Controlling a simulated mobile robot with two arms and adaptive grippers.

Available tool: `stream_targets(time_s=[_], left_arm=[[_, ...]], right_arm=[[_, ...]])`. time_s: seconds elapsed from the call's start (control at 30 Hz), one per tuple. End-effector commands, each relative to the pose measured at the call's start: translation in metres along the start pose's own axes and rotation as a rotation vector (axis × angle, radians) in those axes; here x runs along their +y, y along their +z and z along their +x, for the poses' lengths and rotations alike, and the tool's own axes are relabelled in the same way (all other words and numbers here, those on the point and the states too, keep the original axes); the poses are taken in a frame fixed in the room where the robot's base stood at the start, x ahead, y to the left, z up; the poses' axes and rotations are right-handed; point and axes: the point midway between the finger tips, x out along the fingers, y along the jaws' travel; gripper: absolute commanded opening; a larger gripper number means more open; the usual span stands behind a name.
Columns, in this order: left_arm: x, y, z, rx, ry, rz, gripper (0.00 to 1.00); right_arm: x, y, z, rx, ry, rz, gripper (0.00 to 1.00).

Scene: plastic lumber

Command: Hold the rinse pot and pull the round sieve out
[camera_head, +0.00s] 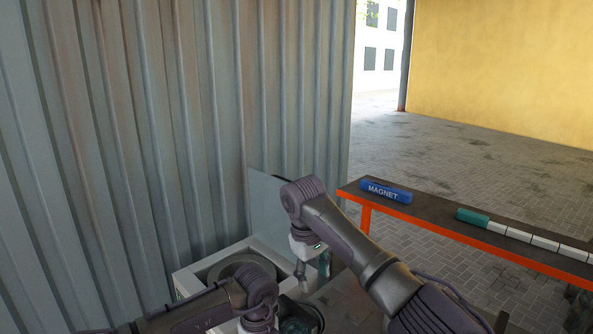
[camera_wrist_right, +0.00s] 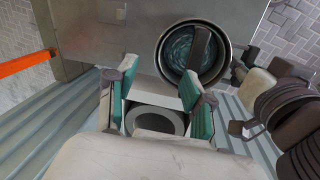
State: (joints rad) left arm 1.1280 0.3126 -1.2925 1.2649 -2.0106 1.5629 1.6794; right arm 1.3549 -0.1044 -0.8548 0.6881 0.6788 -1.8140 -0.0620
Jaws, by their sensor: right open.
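The rinse pot (camera_wrist_right: 159,53) is a round metal pot standing on a grey surface, beyond my right gripper in the right wrist view. The round sieve (camera_wrist_right: 179,55) appears as a mottled teal-grey disc inside it, with a dark bar handle across it. In the head view the pot (camera_head: 299,322) is partly cut off at the bottom edge. My right gripper (camera_wrist_right: 160,73) has its teal fingers apart and nothing between them; it also shows in the head view (camera_head: 313,270). My left gripper (camera_wrist_right: 243,76) is close beside the pot's rim; its fingers are too hidden to read.
A white block with a round opening (camera_head: 192,281) stands beside the corrugated metal wall (camera_head: 150,150). A bench (camera_head: 430,209) with an orange edge at the right carries a blue MAGNET bar (camera_head: 386,190) and a row of teal and white pieces (camera_head: 512,233).

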Motion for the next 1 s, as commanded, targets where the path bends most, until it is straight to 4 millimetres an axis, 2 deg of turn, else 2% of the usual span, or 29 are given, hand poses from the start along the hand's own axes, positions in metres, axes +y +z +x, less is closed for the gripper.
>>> stream_targets(time_s=[0.03,0.17,0.37,1.0], left_arm=[[0.001,0.0,0.0,0.0,0.002,-0.001,0.0],[0.001,0.0,0.0,0.0,0.002,-0.001,0.0],[0.001,0.0,0.0,0.0,0.002,-0.001,0.0],[0.001,0.0,0.0,0.0,0.002,-0.001,0.0]], right_arm=[[-0.011,-0.003,-0.011,-0.001,-0.044,-0.041,0.52],[-0.03,-0.007,-0.027,0.002,-0.125,-0.119,0.52],[-0.039,-0.008,-0.027,0.003,-0.162,-0.152,0.52],[-0.053,-0.007,0.061,0.003,-0.161,-0.15,0.52]])
